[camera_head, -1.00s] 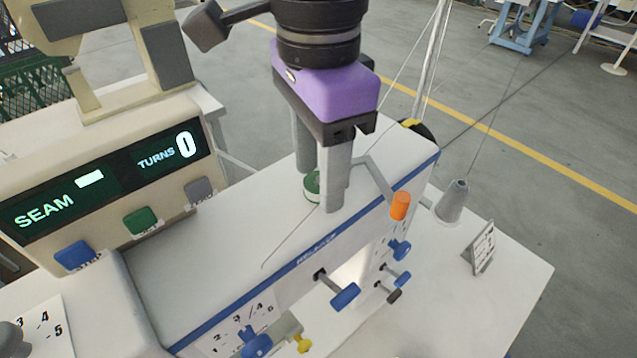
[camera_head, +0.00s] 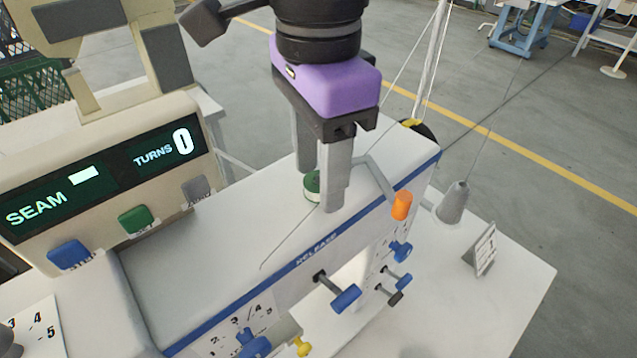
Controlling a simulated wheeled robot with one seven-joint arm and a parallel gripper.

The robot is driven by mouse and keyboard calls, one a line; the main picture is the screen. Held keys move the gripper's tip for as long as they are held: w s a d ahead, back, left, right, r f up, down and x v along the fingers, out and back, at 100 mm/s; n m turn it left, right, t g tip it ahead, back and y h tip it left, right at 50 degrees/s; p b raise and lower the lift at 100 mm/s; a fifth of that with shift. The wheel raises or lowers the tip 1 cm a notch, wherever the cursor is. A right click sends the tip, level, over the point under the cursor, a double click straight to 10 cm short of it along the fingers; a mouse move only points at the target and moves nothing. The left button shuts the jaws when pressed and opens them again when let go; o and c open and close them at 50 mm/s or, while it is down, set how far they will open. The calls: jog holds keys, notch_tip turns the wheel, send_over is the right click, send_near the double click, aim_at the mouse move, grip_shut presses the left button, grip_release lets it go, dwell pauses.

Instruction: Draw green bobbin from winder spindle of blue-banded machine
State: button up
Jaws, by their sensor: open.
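The green bobbin (camera_head: 311,186) sits on top of the white blue-banded machine (camera_head: 215,262). It is small, with a green top and pale lower side, and is partly hidden behind a gripper finger. The winder spindle itself cannot be made out. My gripper (camera_head: 322,190), with a purple body, points down over the machine top, open. One grey finger stands in front and to the right of the bobbin, the other behind it. The fingertips are at about bobbin height; whether they touch it cannot be told.
A bent grey lever with an orange knob (camera_head: 401,206) lies close right of my gripper. Blue knobs (camera_head: 345,298) stick out of the machine's front. A panel (camera_head: 100,180) reading SEAM and TURNS 0 stands left. A grey thread cone (camera_head: 453,203) and small card (camera_head: 484,250) stand right.

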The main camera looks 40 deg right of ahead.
jog(key=shift+c, duration=0.2)
grip_shut()
jog(key=shift+r+p, duration=0.3)
jog(key=shift+r, duration=0.45)
dwell(0.3)
jog(key=shift+r+p, duration=1.75)
jog(key=shift+r, duration=1.2)
